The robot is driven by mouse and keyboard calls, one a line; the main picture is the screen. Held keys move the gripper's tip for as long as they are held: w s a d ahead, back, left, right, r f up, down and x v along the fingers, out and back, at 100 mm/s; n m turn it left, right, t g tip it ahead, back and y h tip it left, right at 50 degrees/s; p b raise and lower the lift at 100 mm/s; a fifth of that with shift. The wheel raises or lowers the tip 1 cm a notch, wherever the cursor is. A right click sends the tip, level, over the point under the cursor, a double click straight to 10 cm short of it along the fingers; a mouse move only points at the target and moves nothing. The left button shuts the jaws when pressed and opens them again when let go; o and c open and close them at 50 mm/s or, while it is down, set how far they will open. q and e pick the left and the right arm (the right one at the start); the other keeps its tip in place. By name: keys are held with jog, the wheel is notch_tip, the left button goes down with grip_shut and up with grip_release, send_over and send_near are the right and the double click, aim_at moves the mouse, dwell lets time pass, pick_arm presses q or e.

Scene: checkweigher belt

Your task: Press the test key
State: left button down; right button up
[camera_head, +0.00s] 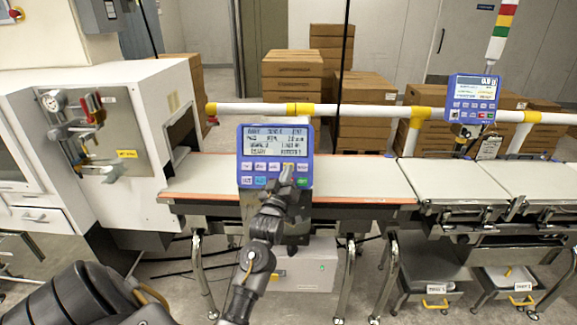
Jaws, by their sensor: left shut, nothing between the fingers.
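A blue control panel (245,160) with a lit screen (274,140) and two rows of keys stands in front of the belt at the middle of the head view. My left gripper (287,172) is shut and empty, with its tips in front of the right part of the key rows. It hides one or two keys there. A green key (303,182) shows at the lower right, beside the fingers. Key labels are too small to read, so I cannot tell which is the test key, nor whether the tips touch a key. My right gripper is not in view.
A second blue panel (473,98) stands behind the belt at the right. The belt (350,182) runs left to right, with a white-and-yellow rail (260,109) behind it. A white machine (120,95) stands at the left. Stacked cartons (292,78) are at the back.

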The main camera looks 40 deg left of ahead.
pick_arm(q)
jog(key=shift+s+d+r+p, duration=0.5)
jog(key=shift+s+d+p, duration=0.1)
jog(key=shift+s, duration=0.15)
jog(key=shift+s+d+r+p, duration=0.5)
jog(key=shift+s+p, duration=0.1)
jog(key=shift+s, duration=0.1)
jog(key=s+d+r+p, duration=0.1)
jog(key=s+d+p, duration=0.1)
jog(key=p, duration=0.1)
jog(key=s+d+r+p, duration=0.1)
jog(key=s, duration=0.1)
jog(key=shift+s+d+r, duration=0.1)
jog(key=shift+r, duration=0.25)
